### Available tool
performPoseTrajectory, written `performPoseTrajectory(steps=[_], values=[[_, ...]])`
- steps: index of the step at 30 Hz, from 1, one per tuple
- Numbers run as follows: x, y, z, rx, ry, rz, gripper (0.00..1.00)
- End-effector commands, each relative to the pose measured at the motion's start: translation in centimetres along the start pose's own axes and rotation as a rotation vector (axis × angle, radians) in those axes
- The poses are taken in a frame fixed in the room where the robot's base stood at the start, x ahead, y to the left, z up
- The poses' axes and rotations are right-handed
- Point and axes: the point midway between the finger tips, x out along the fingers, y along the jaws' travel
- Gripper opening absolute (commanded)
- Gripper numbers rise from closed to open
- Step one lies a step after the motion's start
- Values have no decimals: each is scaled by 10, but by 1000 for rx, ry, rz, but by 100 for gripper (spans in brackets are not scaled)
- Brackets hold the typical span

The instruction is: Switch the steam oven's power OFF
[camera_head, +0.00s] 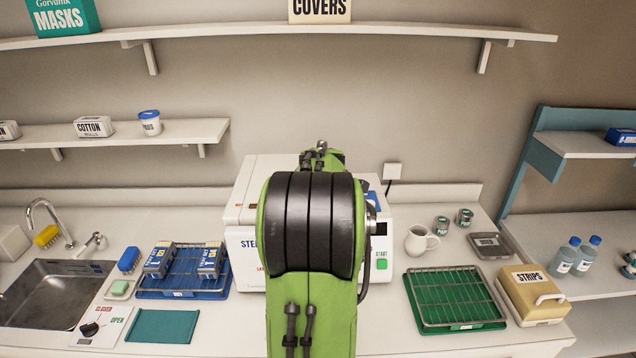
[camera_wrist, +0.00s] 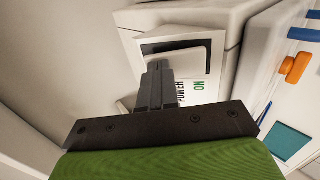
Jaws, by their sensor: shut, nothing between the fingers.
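The steam oven is a white box (camera_head: 247,187) on the counter in the head view, largely hidden behind my green and black arm. In the wrist view, a panel with a pale rocker switch (camera_wrist: 190,58) in a dark frame carries the words POWER and a green ON. My gripper (camera_wrist: 158,66) is shut and empty, with its fingertips right at the switch's edge; I cannot tell whether they touch it. The gripper is hidden behind the arm in the head view.
A blue rack (camera_head: 185,293) with boxes stands left of the oven, beside a sink (camera_head: 60,290). A green tray (camera_head: 455,325), a white mug (camera_head: 420,240) and a STRIPS box (camera_head: 535,295) stand right. An orange part (camera_wrist: 295,68) shows near the switch panel.

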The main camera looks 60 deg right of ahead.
Motion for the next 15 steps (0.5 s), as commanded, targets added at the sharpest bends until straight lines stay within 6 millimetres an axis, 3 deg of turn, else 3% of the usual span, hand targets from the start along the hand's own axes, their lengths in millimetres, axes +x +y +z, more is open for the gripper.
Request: performPoseTrajectory(steps=[15], values=[[5,6,0,0,0,-76,0]])
